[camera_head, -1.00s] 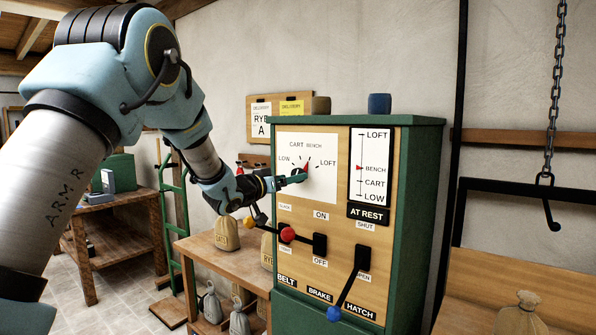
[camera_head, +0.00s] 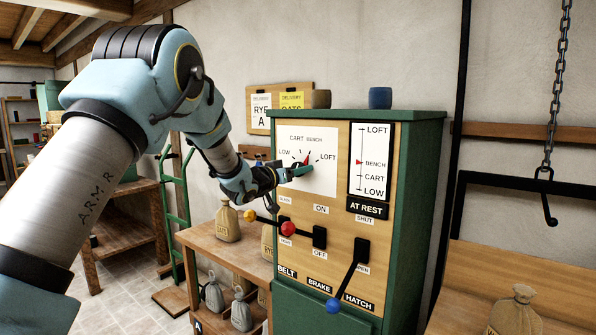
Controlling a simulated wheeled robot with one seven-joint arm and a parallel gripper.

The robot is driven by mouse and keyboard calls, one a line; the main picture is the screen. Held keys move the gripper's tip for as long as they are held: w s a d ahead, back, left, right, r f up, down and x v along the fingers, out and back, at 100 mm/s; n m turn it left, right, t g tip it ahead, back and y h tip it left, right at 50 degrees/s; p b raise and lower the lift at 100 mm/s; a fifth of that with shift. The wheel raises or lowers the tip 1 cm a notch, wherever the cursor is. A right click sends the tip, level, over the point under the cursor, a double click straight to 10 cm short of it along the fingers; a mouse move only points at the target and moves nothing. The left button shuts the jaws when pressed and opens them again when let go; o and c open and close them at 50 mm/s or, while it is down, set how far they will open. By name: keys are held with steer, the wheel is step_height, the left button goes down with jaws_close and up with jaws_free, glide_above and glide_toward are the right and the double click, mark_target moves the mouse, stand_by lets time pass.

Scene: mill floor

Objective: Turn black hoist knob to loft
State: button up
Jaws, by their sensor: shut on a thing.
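The green hoist cabinet (camera_head: 415,210) has a white dial plate (camera_head: 322,182) marked LOW, CART, BENCH and LOFT. My gripper (camera_head: 302,171) is at the middle of this dial, shut on the black hoist knob, and hides nearly all of it. The knob's red pointer (camera_head: 307,160) shows above the fingers and points up, near BENCH. To the right, the level gauge (camera_head: 370,185) has its red marker (camera_head: 359,162) at BENCH. The sign (camera_head: 367,207) below it reads AT REST.
Below the dial stick out a red-knobbed lever (camera_head: 288,228), a yellow-knobbed lever (camera_head: 250,215) and a blue-knobbed lever (camera_head: 333,306). A workbench (camera_head: 215,250) with sacks stands at left. A chain hook (camera_head: 549,210) hangs at right.

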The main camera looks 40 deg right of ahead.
steer(key=c, duration=0.7)
steer(key=shift+c, duration=0.2)
steer(key=shift+f+b, duration=0.1)
steer(key=shift+b, duration=0.25)
steer(key=shift+f+m+b, duration=0.1)
steer(key=shift+m+b, duration=0.5)
steer(key=shift+b, duration=0.25)
steer(key=m+b, duration=0.3)
steer(key=b, duration=0.1)
steer(key=shift+f, duration=0.1)
steer(key=m+b, duration=0.1)
steer(key=b, duration=0.1)
steer(key=m+b, duration=0.2)
steer(key=shift+r+m, duration=0.25)
steer(key=shift+m, duration=0.05)
steer(key=o, duration=1.3)
